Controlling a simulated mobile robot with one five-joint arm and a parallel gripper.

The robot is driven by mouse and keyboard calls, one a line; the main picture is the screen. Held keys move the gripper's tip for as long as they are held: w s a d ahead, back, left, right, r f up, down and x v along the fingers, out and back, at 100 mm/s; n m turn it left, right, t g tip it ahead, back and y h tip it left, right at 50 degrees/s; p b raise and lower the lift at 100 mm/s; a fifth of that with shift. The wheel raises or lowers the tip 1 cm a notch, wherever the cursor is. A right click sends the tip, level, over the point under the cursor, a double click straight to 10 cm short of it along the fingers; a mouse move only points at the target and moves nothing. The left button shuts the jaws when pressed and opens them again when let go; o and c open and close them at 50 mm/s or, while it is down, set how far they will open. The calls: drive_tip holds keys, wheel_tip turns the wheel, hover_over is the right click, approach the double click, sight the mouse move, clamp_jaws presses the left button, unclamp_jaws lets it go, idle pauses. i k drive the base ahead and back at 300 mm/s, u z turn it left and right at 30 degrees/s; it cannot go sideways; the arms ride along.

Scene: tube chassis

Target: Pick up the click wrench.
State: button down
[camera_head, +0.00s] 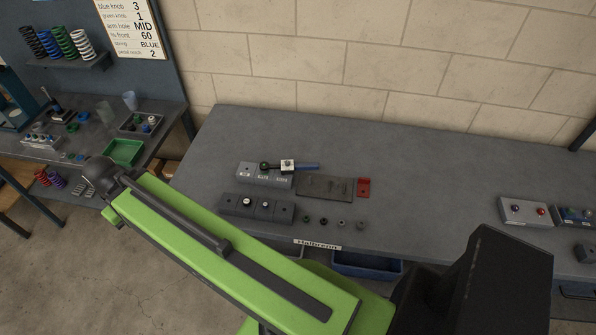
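A slim tool with a dark head, a white square part at its middle and a blue handle (306,167) looks like the click wrench. It lies across the right side of a grey labelled block (262,176) on the grey workbench (330,134), its handle pointing right. Nothing of mine touches it. My green arm link crosses the lower left and middle of the view, in front of the bench. My gripper's fingers cannot be made out in the view.
Several small knobs lie in front. Two control boxes (524,211) stand at right. The back of the bench is clear.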

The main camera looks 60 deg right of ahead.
sight(264, 166)
drive_tip(key=z, duration=3.05)
drive_tip(key=k, duration=0.9)
drive_tip(key=u, duration=0.95)
drive_tip(key=i, duration=1)
